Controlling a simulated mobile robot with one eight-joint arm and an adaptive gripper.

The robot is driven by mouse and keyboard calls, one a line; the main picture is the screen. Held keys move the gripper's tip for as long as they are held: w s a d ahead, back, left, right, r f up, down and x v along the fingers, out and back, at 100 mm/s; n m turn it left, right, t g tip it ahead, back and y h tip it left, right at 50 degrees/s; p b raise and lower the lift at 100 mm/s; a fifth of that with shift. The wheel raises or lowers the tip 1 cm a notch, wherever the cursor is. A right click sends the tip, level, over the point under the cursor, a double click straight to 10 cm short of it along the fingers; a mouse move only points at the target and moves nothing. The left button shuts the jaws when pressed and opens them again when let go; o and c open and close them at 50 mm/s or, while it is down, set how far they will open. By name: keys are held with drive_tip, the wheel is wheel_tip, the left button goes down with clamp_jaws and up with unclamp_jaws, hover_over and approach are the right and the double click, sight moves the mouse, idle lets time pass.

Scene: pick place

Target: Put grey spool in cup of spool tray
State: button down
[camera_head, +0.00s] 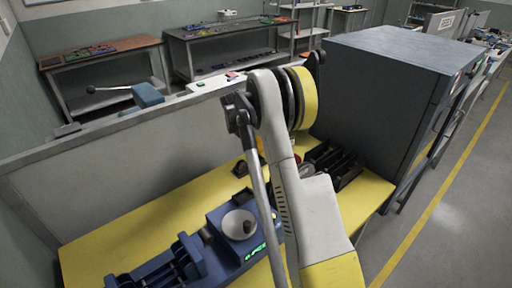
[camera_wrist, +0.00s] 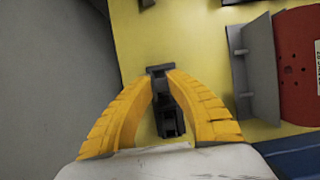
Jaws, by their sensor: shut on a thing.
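My gripper (camera_wrist: 160,77) shows in the wrist view, its two yellow fingers closed in on a small dark grey piece (camera_wrist: 169,119). This piece appears to be the grey spool; its shape is mostly hidden between the fingers. In the head view my arm covers most of the gripper and the held piece. A black divided tray (camera_head: 333,163) lies on the yellow table to the right of my arm. I cannot tell whether it is the spool tray, and no cup in it is clear.
A blue machine (camera_head: 215,262) with a pale round dish (camera_head: 238,224) stands at the table's front. A red disc (camera_wrist: 297,65) in a grey bracket (camera_wrist: 258,70) is right of my fingers. A grey panel (camera_head: 110,180) edges the yellow table (camera_head: 110,245); a dark cabinet (camera_head: 385,90) stands behind right.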

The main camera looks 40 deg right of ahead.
sight(256, 153)
drive_tip(key=shift+f+b, duration=0.55)
drive_tip(key=shift+f, duration=0.4)
drive_tip(key=shift+f, duration=0.1)
drive_tip(key=shift+f+b, duration=0.5)
drive_tip(key=shift+f, duration=0.1)
drive_tip(key=c, duration=0.9)
unclamp_jaws()
drive_tip(key=shift+c, duration=0.2)
drive_tip(key=shift+r, duration=0.15)
drive_tip(key=shift+r+p, duration=2.35)
drive_tip(key=shift+r, duration=1.55)
